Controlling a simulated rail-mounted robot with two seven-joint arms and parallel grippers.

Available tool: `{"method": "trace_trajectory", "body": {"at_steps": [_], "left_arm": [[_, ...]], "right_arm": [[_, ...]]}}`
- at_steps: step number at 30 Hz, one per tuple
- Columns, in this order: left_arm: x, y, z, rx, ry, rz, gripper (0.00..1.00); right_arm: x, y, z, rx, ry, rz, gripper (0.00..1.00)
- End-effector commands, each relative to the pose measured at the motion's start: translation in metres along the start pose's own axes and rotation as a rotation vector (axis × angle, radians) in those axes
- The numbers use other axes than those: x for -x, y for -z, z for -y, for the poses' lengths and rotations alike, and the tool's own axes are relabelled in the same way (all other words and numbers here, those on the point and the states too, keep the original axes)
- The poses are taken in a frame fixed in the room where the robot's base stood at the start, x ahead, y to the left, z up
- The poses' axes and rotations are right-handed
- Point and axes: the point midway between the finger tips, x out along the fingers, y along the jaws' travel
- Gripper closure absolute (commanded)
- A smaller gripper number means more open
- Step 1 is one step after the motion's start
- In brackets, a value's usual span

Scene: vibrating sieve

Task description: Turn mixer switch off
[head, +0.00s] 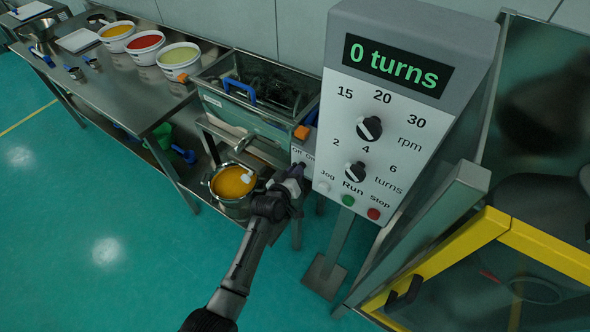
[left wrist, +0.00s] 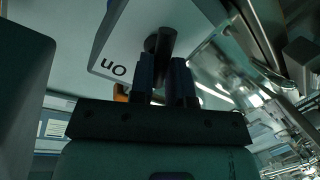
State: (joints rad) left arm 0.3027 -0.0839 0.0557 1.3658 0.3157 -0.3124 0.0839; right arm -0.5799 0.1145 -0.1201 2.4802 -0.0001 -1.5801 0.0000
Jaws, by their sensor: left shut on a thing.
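The mixer switch is on a light box (head: 304,148) with small OFF and ON lettering, left of the large control panel. My left gripper (head: 300,178) is at this box and covers the switch in the head view. In the left wrist view the dark switch knob (left wrist: 160,41) stands out from the light box face, beside the label "on". My left gripper (left wrist: 162,72) is shut on the knob. Its exact turned position is hard to tell. My right gripper is not in view.
The control panel (head: 408,110) shows "0 turns" and stands close to the right of my gripper. A pot of orange material (head: 233,183) sits below left. Several tubs stand on the steel table (head: 120,92). A yellow-edged frame (head: 450,255) is at right.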

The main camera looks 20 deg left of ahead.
Motion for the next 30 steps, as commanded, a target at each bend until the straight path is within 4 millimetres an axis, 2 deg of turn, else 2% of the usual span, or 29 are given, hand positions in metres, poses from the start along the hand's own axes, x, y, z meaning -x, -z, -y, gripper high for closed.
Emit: {"method": "trace_trajectory", "body": {"at_steps": [18, 19, 26, 30], "left_arm": [[-0.0001, -0.0008, 0.0009, 0.037, -0.003, 0.009, 1.00], [-0.0001, -0.0009, 0.0009, 0.037, -0.003, 0.009, 0.81], [-0.0001, -0.0005, 0.0006, 0.036, -0.004, 0.008, 0.59], [-0.0001, -0.0003, 0.0005, 0.035, -0.004, 0.008, 0.58]], "right_arm": [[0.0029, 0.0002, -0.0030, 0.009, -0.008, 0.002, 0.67], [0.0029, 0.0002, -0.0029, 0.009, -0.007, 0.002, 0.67], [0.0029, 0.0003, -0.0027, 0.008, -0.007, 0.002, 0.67], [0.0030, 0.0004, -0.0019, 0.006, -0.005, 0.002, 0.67]]}}
